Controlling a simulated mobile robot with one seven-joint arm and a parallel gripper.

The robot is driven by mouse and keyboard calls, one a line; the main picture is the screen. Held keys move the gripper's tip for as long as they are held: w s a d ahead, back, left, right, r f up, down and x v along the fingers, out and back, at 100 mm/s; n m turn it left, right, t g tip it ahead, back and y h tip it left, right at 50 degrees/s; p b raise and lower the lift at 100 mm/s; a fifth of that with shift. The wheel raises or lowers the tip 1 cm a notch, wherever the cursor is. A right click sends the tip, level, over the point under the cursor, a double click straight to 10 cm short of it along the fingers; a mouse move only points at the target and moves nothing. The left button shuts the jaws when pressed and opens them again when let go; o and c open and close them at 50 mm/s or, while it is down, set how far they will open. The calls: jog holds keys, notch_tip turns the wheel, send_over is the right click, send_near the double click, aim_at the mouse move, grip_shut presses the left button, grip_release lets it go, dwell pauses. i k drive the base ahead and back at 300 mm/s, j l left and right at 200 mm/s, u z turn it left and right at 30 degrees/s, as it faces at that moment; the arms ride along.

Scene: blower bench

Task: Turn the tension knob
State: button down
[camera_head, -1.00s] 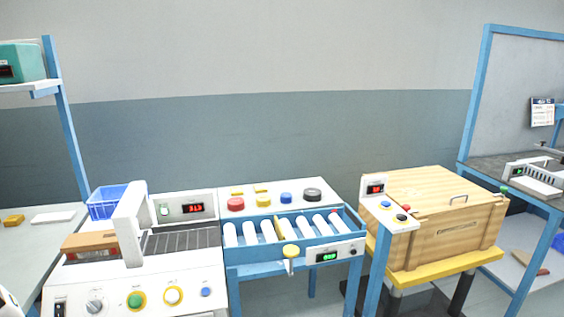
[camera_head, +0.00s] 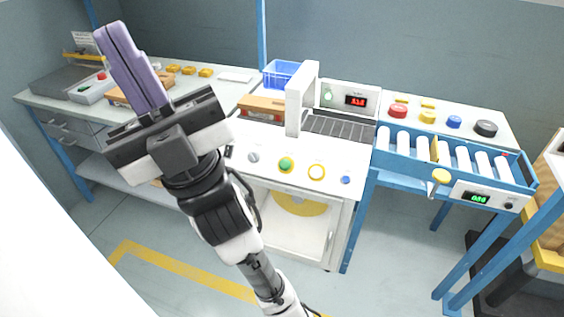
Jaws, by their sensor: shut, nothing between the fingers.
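My gripper (camera_head: 113,36) is at the upper left with its purple fingers together and pointing up, away from the benches' knobs. The white machine (camera_head: 340,157) stands in the middle. I cannot read which knob is for tension.
A blue crate (camera_head: 282,73) and a brown box (camera_head: 262,107) are on the white machine's left side. A workbench (camera_head: 70,115) with yellow blocks lies behind my arm. Floor is open in front of the benches.

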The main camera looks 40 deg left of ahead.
aim_at(253, 157)
jog(key=u, duration=1.2)
